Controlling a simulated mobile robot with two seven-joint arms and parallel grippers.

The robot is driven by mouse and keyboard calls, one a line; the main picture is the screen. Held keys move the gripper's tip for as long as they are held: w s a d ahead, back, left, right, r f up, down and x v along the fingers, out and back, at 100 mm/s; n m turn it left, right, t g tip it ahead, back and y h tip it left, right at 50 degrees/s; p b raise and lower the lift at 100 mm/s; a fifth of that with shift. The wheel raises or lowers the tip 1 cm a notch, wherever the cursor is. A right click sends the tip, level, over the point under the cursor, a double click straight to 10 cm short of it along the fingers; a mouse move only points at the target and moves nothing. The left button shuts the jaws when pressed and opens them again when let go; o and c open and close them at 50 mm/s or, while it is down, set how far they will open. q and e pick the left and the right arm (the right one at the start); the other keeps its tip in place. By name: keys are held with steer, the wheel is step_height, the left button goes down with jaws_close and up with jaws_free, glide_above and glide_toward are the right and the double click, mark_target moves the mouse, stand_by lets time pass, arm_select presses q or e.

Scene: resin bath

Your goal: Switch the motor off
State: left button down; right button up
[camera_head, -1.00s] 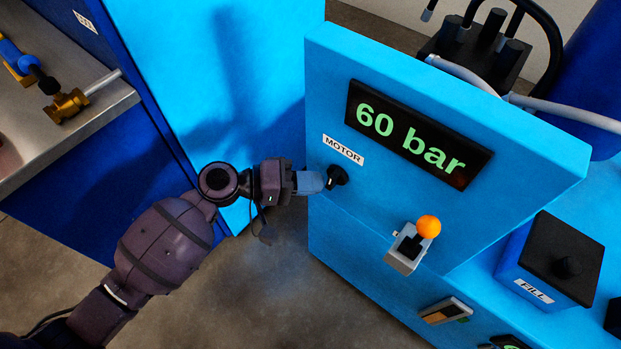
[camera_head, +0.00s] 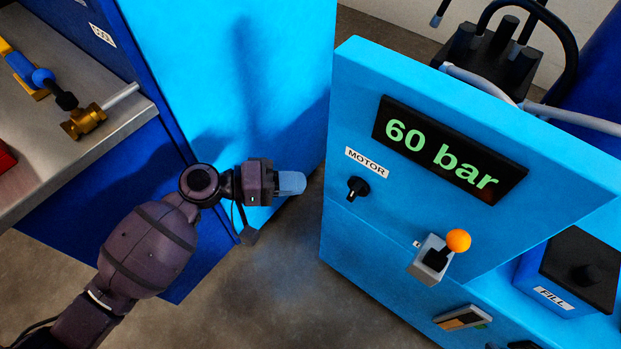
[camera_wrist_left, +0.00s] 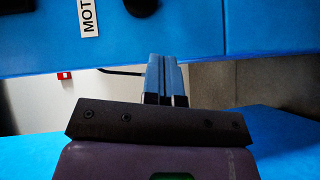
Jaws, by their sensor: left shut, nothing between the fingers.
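The motor switch is a black rotary knob (camera_head: 358,188) below the white MOTOR label (camera_head: 366,162) on the blue control panel (camera_head: 350,120). My left gripper (camera_head: 292,183) is shut and empty, to the left of the knob and apart from it. In the left wrist view the shut fingers (camera_wrist_left: 166,78) point toward the panel, with part of the knob (camera_wrist_left: 141,6) and the cut-off label (camera_wrist_left: 89,15) at the top edge. The display (camera_head: 450,150) on the panel reads 60 bar. My right gripper is not in view.
A lever with an orange ball (camera_head: 458,240) sticks out of the panel, right of and below the knob. A black-topped box marked FILL (camera_head: 566,270) stands at the right. A steel worktop (camera_head: 90,150) with a brass valve (camera_head: 85,122) is at the left. Floor shows between the blue cabinets.

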arm_select(q)
steer(key=f+v, duration=0.1)
steer(key=v, duration=0.5)
steer(key=shift+r, duration=0.35)
